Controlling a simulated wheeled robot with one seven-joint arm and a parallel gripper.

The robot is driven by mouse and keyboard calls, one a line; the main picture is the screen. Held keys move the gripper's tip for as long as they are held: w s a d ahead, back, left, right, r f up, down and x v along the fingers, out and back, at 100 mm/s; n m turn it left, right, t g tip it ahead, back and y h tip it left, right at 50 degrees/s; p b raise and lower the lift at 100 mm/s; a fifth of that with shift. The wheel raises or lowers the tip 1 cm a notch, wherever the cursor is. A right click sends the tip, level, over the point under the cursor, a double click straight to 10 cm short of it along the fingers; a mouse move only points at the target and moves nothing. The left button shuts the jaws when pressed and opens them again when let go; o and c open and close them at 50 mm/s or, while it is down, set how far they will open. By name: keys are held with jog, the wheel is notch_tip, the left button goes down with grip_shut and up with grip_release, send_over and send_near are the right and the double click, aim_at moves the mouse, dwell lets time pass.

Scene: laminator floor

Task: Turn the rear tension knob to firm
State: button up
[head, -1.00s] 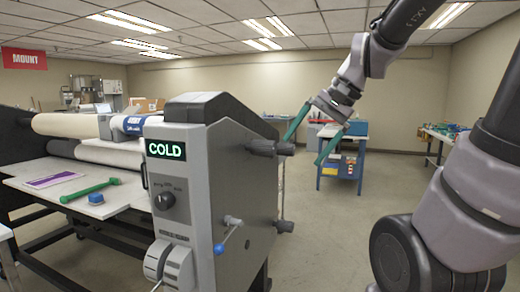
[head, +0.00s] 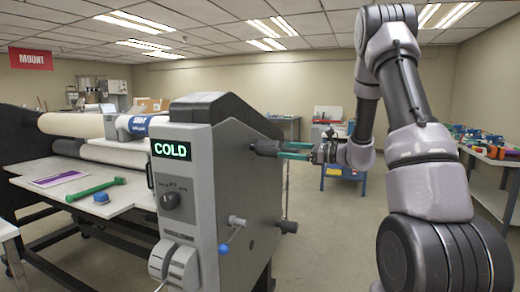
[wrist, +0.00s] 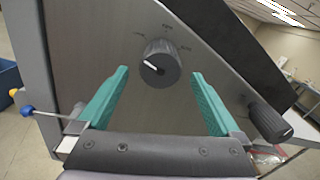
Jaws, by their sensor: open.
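A dark ribbed knob (wrist: 161,63) stands out from the laminator's grey side panel, with small labels around it that I cannot read. A white mark shows on the left part of its face. In the head view it is the upper knob (head: 266,147). My gripper (wrist: 160,98) is open, its green fingers spread left and right of the knob with a gap on each side. In the head view my gripper (head: 283,150) is level and points at the panel. A second dark knob (wrist: 268,120) with a white line sits lower right. I cannot tell which knob is the rear one.
A blue-tipped lever (head: 224,247) sticks out low on the panel; its blue ball also shows in the wrist view (wrist: 27,111). The front display (head: 171,150) reads COLD. A blue cart (head: 343,172) stands behind my gripper. Open floor lies right of the machine.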

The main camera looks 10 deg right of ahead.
aim_at(262, 148)
jog(key=x, duration=1)
jog(key=shift+w+a, duration=0.2)
jog(key=shift+c, duration=0.3)
jog(key=c, duration=1.3)
jog(key=shift+o, duration=0.2)
jog(key=shift+m, duration=0.3)
jog(key=m, duration=0.6)
jog(key=shift+m, duration=0.3)
jog(key=m, duration=0.6)
jog(key=shift+w, duration=0.1)
jog(key=shift+m, duration=0.4)
